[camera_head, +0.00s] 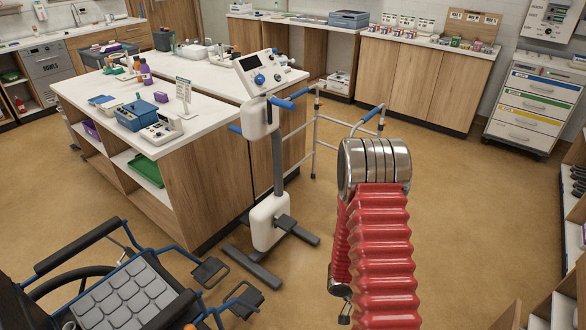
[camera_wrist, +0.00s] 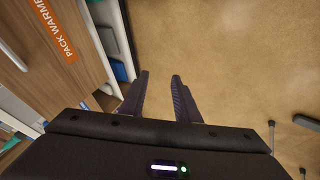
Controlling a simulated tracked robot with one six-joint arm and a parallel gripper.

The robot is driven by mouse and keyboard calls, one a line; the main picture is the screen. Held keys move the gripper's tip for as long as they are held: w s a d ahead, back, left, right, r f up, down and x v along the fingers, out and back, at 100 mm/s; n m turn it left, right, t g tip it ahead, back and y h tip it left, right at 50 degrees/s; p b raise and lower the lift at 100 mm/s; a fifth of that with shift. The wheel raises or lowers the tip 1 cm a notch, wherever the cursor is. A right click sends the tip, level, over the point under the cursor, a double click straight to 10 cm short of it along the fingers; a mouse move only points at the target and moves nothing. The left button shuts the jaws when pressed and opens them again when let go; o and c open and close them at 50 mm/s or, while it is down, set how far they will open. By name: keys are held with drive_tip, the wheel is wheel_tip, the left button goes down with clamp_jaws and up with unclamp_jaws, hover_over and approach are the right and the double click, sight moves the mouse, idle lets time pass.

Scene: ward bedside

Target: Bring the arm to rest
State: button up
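My gripper (camera_wrist: 159,76) shows in the wrist view with its two dark fingers apart. Only brown floor (camera_wrist: 230,55) shows between and beyond the fingertips, and nothing is held. In the head view my arm, with red ribbed sleeves and a polished metal joint, is raised and folded at right of centre. The gripper's fingers cannot be made out there.
In the wrist view a wooden cabinet with an orange "PACK WARMER" label (camera_wrist: 55,28) is at left. The head view shows a wheelchair (camera_head: 127,293), a white device on a stand (camera_head: 266,215), a walking frame (camera_head: 316,135), an island counter (camera_head: 190,131) and open floor at right.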

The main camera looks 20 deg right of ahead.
drive_tip(key=w+a+r+n+t+y, duration=0.1)
drive_tip(key=w+a+r+t+y, duration=0.35)
drive_tip(key=w+a, duration=0.55)
drive_tip(key=w+a+r+n+t+y, duration=0.2)
drive_tip(key=w+a+r+n+y, duration=0.2)
drive_tip(key=a+r, duration=0.7)
drive_tip(key=s+a+r+n, duration=0.1)
drive_tip(key=s+r+n, duration=0.1)
drive_tip(key=s+r, duration=0.4)
drive_tip(key=s+a+r+n+t+h, duration=0.1)
drive_tip(key=s+r, duration=0.4)
drive_tip(key=r, duration=0.8)
drive_tip(key=s+a+r+n+t, duration=0.1)
drive_tip(key=s+a+r+n, duration=0.2)
drive_tip(key=s+r, duration=0.3)
wheel_tip(320, 180, up, 4)
drive_tip(key=shift+s+r+n+h, duration=0.1)
drive_tip(key=shift+s+n+h, duration=0.25)
drive_tip(key=shift+n, duration=0.35)
